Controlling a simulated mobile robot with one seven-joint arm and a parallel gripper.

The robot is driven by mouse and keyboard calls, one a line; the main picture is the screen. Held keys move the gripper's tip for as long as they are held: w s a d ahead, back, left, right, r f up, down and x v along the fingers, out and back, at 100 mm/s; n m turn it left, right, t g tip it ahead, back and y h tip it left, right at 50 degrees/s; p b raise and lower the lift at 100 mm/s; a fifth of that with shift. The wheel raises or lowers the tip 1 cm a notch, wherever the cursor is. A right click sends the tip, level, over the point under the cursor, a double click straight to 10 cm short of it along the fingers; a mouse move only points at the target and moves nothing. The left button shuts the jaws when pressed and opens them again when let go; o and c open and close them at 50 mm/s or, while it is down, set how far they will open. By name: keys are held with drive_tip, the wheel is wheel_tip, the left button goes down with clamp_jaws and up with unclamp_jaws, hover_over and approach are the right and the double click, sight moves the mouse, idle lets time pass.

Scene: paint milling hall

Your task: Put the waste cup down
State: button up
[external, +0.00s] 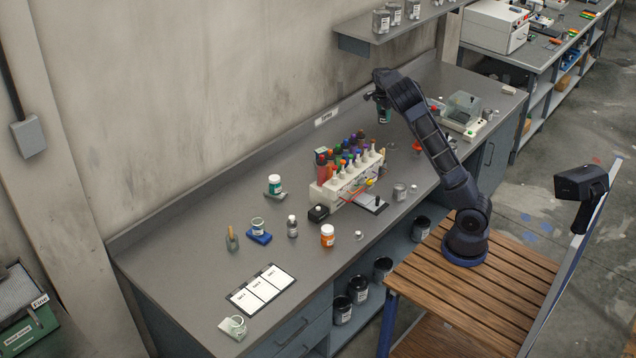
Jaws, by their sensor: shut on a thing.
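My gripper (380,97) is at the end of the raised arm, over the back part of the grey bench (190,240). It is shut on a small dark cup with a green patch (385,115), which I take to be the waste cup. The cup hangs roughly upright below the gripper. Its upper part is partly hidden by the fingers, and I cannot tell how far its base is from the bench top.
A white rack of colourful-capped bottles (325,193) stands left of the cup. A balance (463,117) stands to the right. A wall shelf with tins (365,42) is above. Small jars, a blue block and a white three-panel card (261,289) occupy the left part.

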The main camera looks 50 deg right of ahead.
wheel_tip(320, 180, down, 20)
drive_tip(key=shift+r, duration=0.1)
idle(0.5)
drive_tip(key=o, duration=1)
drive_tip(key=shift+f, duration=0.2)
drive_tip(key=shift+c, duration=0.2)
drive_tip(key=shift+r, duration=0.1)
